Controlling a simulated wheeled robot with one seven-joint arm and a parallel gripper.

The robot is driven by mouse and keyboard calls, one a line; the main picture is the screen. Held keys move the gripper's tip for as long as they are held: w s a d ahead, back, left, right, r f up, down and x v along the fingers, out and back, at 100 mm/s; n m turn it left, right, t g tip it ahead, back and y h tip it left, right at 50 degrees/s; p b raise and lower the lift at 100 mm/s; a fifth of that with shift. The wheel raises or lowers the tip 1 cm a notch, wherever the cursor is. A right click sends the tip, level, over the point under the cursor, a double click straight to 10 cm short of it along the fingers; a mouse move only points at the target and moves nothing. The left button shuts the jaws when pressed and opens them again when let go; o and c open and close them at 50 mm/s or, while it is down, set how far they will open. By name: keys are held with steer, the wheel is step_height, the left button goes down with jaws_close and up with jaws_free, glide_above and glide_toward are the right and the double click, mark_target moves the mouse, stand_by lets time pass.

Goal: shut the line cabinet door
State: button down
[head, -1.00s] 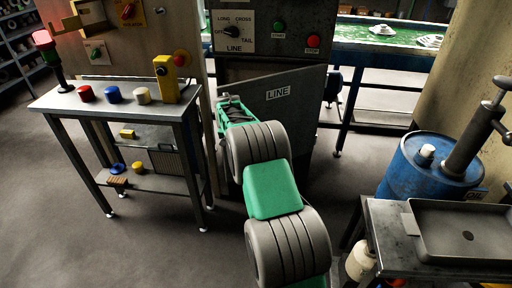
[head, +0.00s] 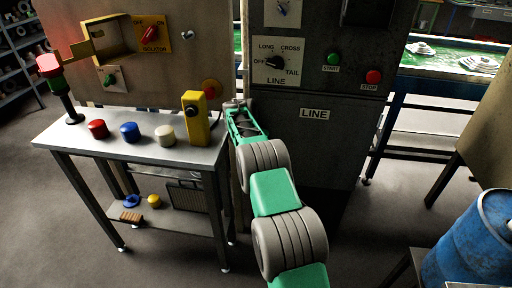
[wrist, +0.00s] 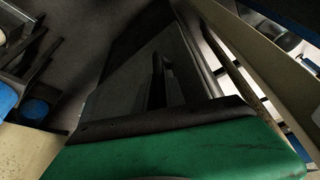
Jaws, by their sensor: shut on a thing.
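The line cabinet door (head: 325,140) is the dark grey panel with a white LINE label, under the switch panel in the head view. It looks flush with the cabinet front, or nearly so; I cannot tell whether a small gap is left. My gripper (head: 236,104) is at the door's upper left edge, at the end of the green and grey arm. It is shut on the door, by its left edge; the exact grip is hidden. In the wrist view, dark surfaces and a dark upright piece show beyond the green arm housing, too dim to name surely.
A metal table (head: 130,140) with coloured buttons and a yellow switch box (head: 195,118) stands close left of my arm. A blue drum (head: 475,240) is at the lower right. A green conveyor (head: 450,60) runs behind, right of the cabinet.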

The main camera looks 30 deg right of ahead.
steer(key=shift+w+d+r, duration=0.15)
steer(key=shift+w+r, duration=0.1)
steer(key=shift+w, duration=0.05)
steer(key=c, duration=1.9)
jaws_free()
steer(key=o, duration=0.3)
steer(key=shift+w+d+f, duration=0.1)
steer(key=shift+w+f, duration=0.05)
steer(key=shift+f, duration=0.05)
steer(key=shift+o, duration=1)
steer(key=v, duration=0.8)
